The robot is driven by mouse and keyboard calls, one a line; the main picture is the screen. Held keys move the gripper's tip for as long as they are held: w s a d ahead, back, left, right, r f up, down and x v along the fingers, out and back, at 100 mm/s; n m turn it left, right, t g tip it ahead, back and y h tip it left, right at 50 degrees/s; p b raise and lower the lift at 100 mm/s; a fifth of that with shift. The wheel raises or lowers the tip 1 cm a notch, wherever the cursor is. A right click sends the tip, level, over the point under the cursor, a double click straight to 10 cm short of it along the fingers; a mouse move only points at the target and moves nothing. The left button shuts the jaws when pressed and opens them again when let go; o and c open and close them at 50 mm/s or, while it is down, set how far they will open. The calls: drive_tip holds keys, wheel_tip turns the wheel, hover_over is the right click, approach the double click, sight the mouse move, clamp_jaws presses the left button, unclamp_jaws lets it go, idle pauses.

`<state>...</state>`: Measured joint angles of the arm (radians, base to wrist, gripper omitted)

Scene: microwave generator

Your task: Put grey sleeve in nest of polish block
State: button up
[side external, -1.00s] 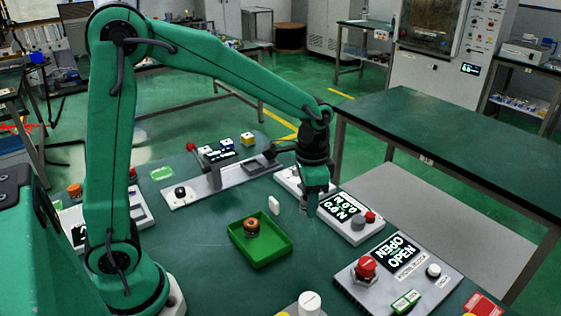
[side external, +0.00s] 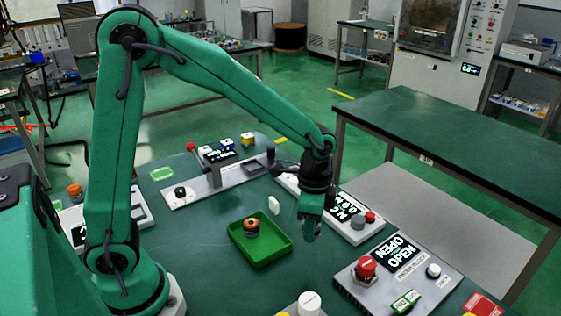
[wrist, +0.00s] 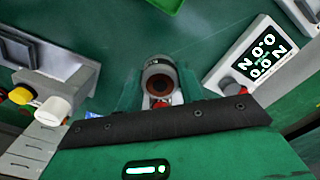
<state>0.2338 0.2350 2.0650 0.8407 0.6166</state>
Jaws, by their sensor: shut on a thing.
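The grey sleeve (wrist: 155,66) shows in the wrist view as a round grey ring with a dark reddish-brown middle, between the fingers of my gripper (wrist: 158,92). My gripper is shut on it. In the side view my gripper (side external: 311,228) points down over the table, right of the green tray; a small grey end of the sleeve shows at its tip. Whether it touches the table is hard to tell. No label identifies the polish block or its nest clearly, so I cannot tell which fixture it is.
The green tray (side external: 243,251) holds a copper-coloured ring (side external: 251,227). A white force-display box (side external: 357,226) stands right of my gripper. An OPEN display panel (side external: 374,286) with a red button is at front right. A long grey fixture (side external: 206,185) lies behind. A white piece (side external: 274,205) stands near the tray.

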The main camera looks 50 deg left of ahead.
drive_tip(key=w+a+f, duration=0.1)
drive_tip(key=a+f, duration=0.1)
drive_tip(key=a, duration=0.1)
drive_tip(key=w+a+f, duration=0.2)
drive_tip(key=a, duration=0.1)
drive_tip(key=w+a+f, duration=0.2)
drive_tip(key=a, duration=0.1)
drive_tip(key=shift+w+f, duration=0.15)
drive_tip(key=shift+w, duration=0.05)
drive_tip(key=shift+f, duration=1.8)
drive_tip(key=shift+f, duration=0.25)
drive_tip(key=o, duration=1)
drive_tip(key=shift+r, duration=0.15)
wheel_tip(320, 180, up, 8)
drive_tip(key=shift+f, duration=0.2)
